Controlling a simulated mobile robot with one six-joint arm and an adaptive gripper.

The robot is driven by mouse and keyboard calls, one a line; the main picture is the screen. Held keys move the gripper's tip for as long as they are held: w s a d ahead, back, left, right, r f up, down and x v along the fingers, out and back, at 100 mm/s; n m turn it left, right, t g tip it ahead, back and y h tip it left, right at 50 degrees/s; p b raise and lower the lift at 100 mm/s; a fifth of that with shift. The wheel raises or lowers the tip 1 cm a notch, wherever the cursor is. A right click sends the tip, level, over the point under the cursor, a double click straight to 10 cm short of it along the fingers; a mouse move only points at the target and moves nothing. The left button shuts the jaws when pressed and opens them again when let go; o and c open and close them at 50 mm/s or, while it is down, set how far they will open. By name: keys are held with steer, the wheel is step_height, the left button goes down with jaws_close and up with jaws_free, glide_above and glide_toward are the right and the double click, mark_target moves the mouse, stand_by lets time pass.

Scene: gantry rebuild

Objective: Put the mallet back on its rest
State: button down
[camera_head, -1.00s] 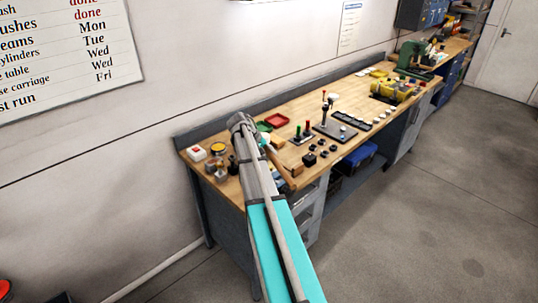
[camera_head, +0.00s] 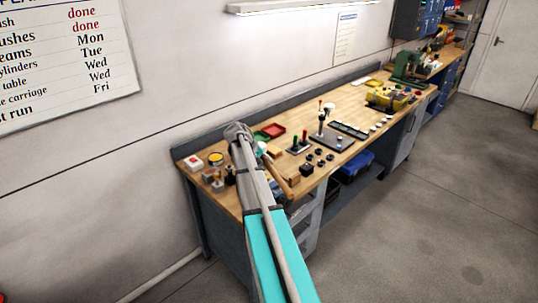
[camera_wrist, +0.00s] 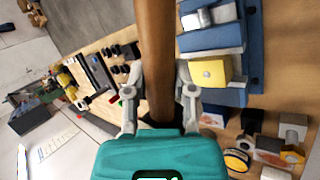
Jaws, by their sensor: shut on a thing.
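My gripper (camera_wrist: 158,98) is shut on the brown wooden handle of the mallet (camera_wrist: 155,50). The handle runs up and out of the top of the wrist view, and the mallet's head cannot be made out. In the head view the handle (camera_head: 283,182) slants down to the right beside my arm, over the near edge of the workbench. My gripper is mostly hidden behind my arm there. I cannot clearly make out the mallet's rest in either view.
In the wrist view a blue holder (camera_wrist: 212,65) with a yellow block (camera_wrist: 210,72) lies right of the handle. Open floor (camera_head: 430,200) is at the right.

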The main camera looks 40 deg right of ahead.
steer(key=shift+f+b, duration=2.3)
steer(key=shift+f, duration=0.35)
steer(key=shift+w+a+r, duration=0.1)
